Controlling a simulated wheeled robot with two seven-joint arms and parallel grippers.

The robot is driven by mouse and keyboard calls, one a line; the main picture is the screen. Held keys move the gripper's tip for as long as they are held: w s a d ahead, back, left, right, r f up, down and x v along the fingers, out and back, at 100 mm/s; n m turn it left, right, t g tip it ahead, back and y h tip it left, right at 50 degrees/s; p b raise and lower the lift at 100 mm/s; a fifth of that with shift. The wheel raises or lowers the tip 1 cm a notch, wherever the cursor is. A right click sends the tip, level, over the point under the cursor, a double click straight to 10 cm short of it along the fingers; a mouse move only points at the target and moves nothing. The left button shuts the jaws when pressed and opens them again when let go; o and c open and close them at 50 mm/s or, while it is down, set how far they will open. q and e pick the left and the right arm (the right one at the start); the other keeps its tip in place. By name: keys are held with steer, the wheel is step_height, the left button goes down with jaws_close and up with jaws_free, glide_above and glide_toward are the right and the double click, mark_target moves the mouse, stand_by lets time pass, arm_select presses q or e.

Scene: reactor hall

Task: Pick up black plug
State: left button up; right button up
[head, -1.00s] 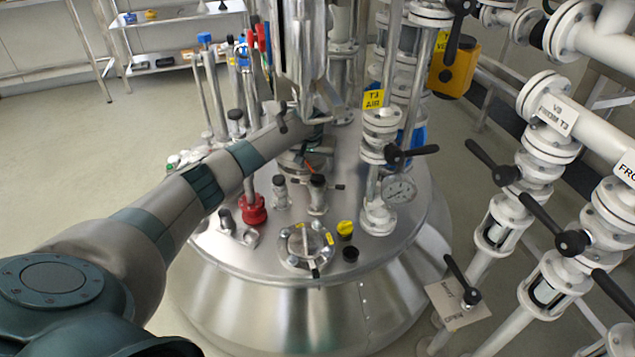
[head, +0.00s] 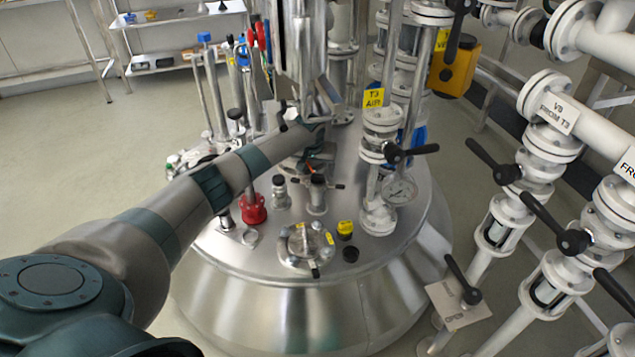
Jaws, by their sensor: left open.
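The black plug (head: 351,254) is a small dark round piece on the front right of the shiny vessel lid (head: 405,225). It sits just in front of a yellow-topped plug (head: 345,229). My left arm reaches in from the lower left across the lid. My left gripper (head: 318,105) is at its far end, by the central steel column, well behind and above the black plug. It is open and apart from the plug. Its fingertips are hard to make out against the metal. My right gripper is out of view.
A round flanged port (head: 305,245) lies left of the plug. Capped nozzles (head: 317,193) and a red fitting (head: 253,209) stand behind it. White pipes with black levers (head: 555,228) fill the right side.

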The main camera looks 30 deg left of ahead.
mark_target(317, 175)
arm_select(q)
steer(key=shift+b+x, duration=0.45)
steer(key=shift+x, duration=1.55)
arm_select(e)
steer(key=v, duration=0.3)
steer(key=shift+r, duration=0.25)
arm_select(q)
steer(key=c, duration=1.1)
steer(key=shift+r, duration=0.15)
